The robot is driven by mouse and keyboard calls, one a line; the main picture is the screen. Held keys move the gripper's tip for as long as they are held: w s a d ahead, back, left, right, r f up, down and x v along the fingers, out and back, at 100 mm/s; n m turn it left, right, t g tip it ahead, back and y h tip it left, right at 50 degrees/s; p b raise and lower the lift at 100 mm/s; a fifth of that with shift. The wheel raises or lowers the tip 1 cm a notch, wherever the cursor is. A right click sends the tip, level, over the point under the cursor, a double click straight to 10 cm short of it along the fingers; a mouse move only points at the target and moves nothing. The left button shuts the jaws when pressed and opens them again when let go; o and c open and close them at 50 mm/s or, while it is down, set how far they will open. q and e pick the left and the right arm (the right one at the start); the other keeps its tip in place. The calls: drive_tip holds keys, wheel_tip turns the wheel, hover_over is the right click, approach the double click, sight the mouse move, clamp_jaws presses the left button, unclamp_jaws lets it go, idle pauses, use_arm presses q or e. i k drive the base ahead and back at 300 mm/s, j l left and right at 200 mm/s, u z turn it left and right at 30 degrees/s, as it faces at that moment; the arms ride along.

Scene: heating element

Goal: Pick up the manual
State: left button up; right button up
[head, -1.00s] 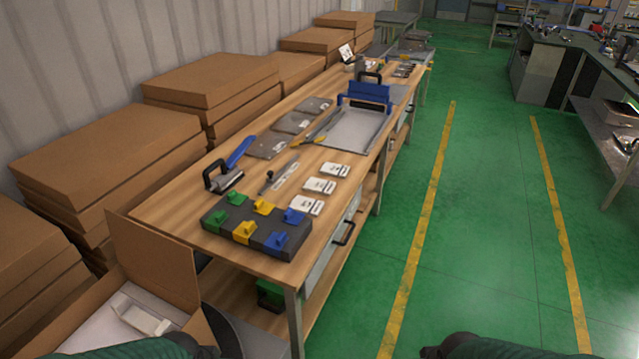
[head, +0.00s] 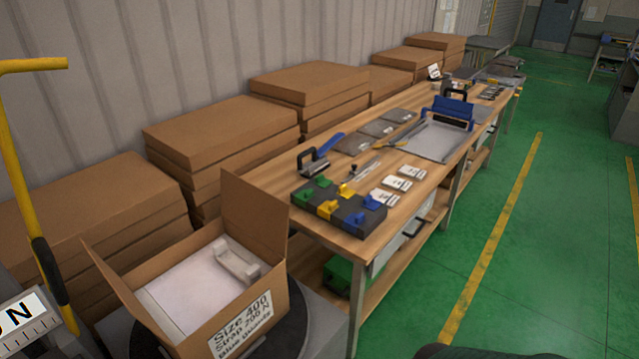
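I cannot tell for sure which thing is the manual. An open cardboard box (head: 275,305) at the lower centre holds a flat white sheet or panel (head: 185,290) and a white molded piece (head: 238,262). Several small white printed cards (head: 397,184) lie on the wooden workbench (head: 290,222). A small white sheet with dark marks (head: 434,72) stands upright near the bench's far end. Neither of my grippers is in view.
A black block with green, yellow and blue clips (head: 335,207) sits on the near bench end. A blue-handled tray device (head: 450,112) stands further back. Stacked cardboard boxes (head: 220,125) line the wall. A yellow pole (head: 25,170) is at left. Green floor (head: 560,250) is clear at right.

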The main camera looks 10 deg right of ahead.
sight(390, 182)
drive_tip(key=i+l+u, duration=0.15)
drive_tip(key=u, duration=0.3)
drive_tip(key=i+l+u, duration=0.1)
drive_tip(key=l+u, duration=0.4)
drive_tip(key=i+l+u, duration=0.1)
drive_tip(key=l+u, duration=0.15)
drive_tip(key=u, duration=0.2)
drive_tip(key=l+u, duration=0.35)
drive_tip(key=u, duration=0.15)
drive_tip(key=k+l, duration=0.1)
drive_tip(key=l, duration=1.9)
drive_tip(key=k+l, duration=0.15)
drive_tip(key=l, duration=0.85)
drive_tip(key=k+l, duration=0.1)
drive_tip(key=l, duration=0.9)
